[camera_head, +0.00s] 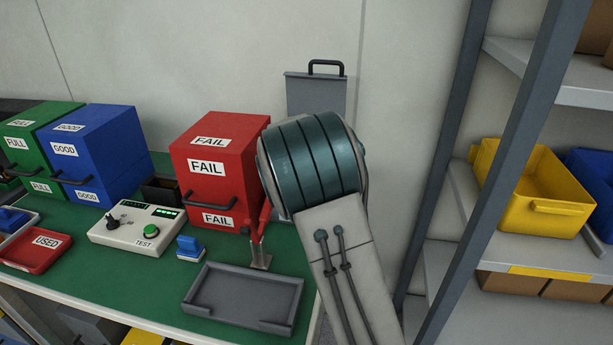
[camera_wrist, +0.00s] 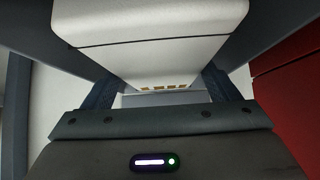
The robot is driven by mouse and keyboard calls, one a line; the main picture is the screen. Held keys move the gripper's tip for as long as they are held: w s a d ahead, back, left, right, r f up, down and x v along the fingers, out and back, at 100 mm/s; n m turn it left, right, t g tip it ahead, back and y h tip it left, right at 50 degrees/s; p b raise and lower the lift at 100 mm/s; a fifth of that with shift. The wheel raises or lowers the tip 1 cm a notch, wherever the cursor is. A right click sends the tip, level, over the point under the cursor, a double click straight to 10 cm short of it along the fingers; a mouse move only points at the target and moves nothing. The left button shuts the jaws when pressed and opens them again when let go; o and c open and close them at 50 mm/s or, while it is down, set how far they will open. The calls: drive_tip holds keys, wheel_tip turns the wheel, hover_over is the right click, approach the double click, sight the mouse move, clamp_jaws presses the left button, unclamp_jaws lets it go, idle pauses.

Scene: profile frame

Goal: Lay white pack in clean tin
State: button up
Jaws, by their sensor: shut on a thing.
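A white pack (camera_wrist: 150,48) with a row of gold contacts fills the top middle of the wrist view. My gripper (camera_wrist: 148,92) is shut on it, with a dark finger at each side. In the head view my arm hides the gripper and the pack. No tin with a "clean" label shows in either view. A red tray marked USED (camera_head: 40,252) lies at the left of the green bench. An unmarked grey tray (camera_head: 240,297) lies at the bench's front right, left of my arm; I cannot tell whether it is the clean tin.
A red FAIL box (camera_head: 215,165), a blue GOOD box (camera_head: 100,150) and a green box (camera_head: 40,140) stand along the back. A white tester (camera_head: 137,226) and a small blue-and-white block (camera_head: 189,248) are in front. A shelf with a yellow bin (camera_head: 535,205) stands right.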

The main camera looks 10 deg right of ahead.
drive_tip(key=shift+f+b, duration=0.85)
drive_tip(key=shift+b, duration=0.1)
drive_tip(key=shift+r, duration=0.4)
idle(0.4)
drive_tip(key=shift+b, duration=1.3)
idle(1.3)
drive_tip(key=shift+f+b, duration=0.35)
drive_tip(key=shift+b, duration=0.05)
drive_tip(key=shift+r, duration=0.35)
idle(0.6)
drive_tip(key=shift+r+p, duration=2.3)
drive_tip(key=shift+r, duration=2.35)
